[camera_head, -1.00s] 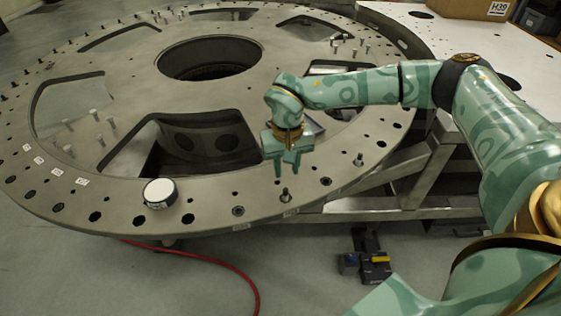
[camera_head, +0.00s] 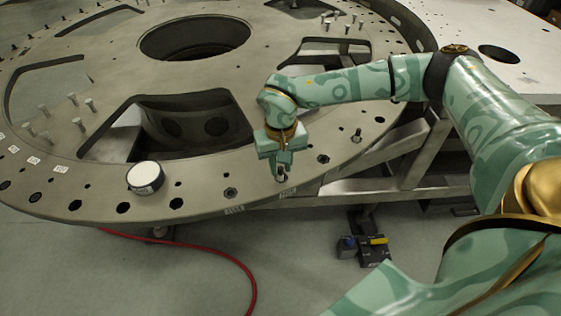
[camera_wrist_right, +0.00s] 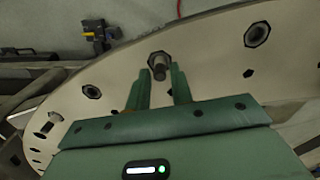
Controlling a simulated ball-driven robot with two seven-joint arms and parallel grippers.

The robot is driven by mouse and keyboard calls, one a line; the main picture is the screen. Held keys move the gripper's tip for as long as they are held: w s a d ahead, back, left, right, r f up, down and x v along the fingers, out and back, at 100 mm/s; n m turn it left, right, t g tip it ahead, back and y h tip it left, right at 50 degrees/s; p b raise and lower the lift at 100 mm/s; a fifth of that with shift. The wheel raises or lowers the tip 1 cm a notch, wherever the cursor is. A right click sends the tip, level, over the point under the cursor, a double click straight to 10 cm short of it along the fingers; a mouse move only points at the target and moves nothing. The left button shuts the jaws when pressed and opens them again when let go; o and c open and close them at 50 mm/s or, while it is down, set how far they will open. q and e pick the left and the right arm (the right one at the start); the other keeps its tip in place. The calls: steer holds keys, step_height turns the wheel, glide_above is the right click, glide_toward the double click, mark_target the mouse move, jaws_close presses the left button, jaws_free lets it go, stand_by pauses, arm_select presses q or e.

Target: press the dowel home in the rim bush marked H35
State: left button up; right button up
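The grey turret plate (camera_head: 205,198) carries a ring of bushes and holes along its rim. In the right wrist view the dowel (camera_wrist_right: 160,73) stands in a dark hexagonal bush (camera_wrist_right: 157,58), in the gap between the tips of my right gripper (camera_wrist_right: 160,75). The fingers are apart, with clearance visible on both sides. My left gripper is not in view.
A white-topped round puck (camera_head: 145,177) sits on the rim to the left. Another pin (camera_head: 357,135) stands farther right. Several pins (camera_head: 345,22) stand on the plate beyond. A red hose (camera_head: 215,253) and a dark device (camera_head: 364,245) lie on the floor.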

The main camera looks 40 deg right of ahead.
jaws_close()
steer(key=shift+f, duration=0.8)
stand_by(1.3)
steer(key=shift+o, duration=1.8)
jaws_free()
steer(key=shift+r, duration=0.15)
step_height(320, 180, up, 7)
steer(key=p, duration=0.6)
